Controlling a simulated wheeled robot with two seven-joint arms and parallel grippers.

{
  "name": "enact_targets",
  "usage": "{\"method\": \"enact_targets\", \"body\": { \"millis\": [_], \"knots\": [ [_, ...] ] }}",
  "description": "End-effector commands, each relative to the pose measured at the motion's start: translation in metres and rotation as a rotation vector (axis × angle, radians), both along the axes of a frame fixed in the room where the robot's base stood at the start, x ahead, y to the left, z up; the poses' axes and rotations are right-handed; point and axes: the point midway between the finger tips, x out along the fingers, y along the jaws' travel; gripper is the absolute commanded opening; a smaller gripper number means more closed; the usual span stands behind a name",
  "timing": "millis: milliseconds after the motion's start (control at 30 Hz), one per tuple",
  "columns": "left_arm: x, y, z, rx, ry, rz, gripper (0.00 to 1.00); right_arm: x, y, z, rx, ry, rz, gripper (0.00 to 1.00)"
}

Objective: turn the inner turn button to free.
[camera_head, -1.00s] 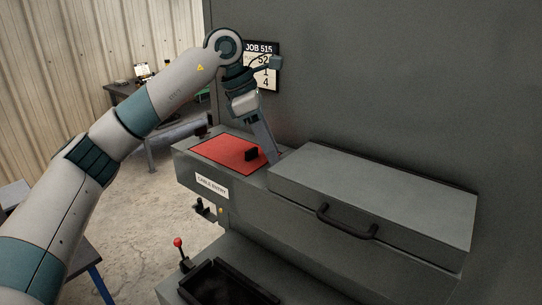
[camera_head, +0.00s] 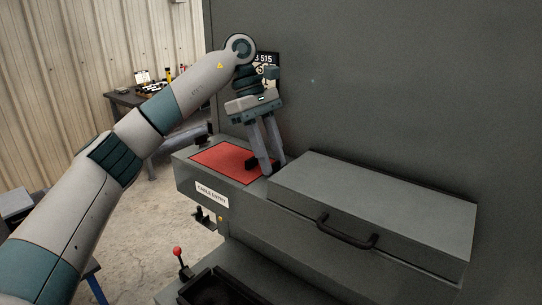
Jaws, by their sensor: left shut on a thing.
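A red plate (camera_head: 215,158) lies on top of the grey enclosure, left of a grey lidded box. A small black block, which looks like the inner turn button (camera_head: 251,164), stands at the plate's right side, partly hidden by a finger. My left gripper (camera_head: 265,168) points down from above with its two fingers at this block and is shut on it. How the button is turned cannot be made out clearly. My right gripper is not in view.
The grey box (camera_head: 380,200) with a black handle (camera_head: 346,235) stands close to the right of the gripper. A tall grey wall (camera_head: 400,80) rises behind. A "CABLE ENTRY" label (camera_head: 212,194) is on the front. A red-knobbed lever (camera_head: 178,252) stands below.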

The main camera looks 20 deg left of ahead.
Motion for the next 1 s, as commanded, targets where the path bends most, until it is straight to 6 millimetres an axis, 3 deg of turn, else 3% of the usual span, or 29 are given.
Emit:
{"method": "enact_targets", "body": {
  "millis": [433,467,1000],
  "knots": [
    [0.0006,0.0004,0.0014,-0.001,-0.004,-0.012,0.09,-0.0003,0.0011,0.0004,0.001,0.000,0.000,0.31],
    [0.0006,0.0004,0.0014,-0.001,-0.003,-0.011,0.38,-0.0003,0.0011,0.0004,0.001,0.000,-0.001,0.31],
    [0.0019,0.0037,0.0087,0.000,-0.003,-0.011,0.39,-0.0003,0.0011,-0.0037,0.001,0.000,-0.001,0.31]
  ]
}}
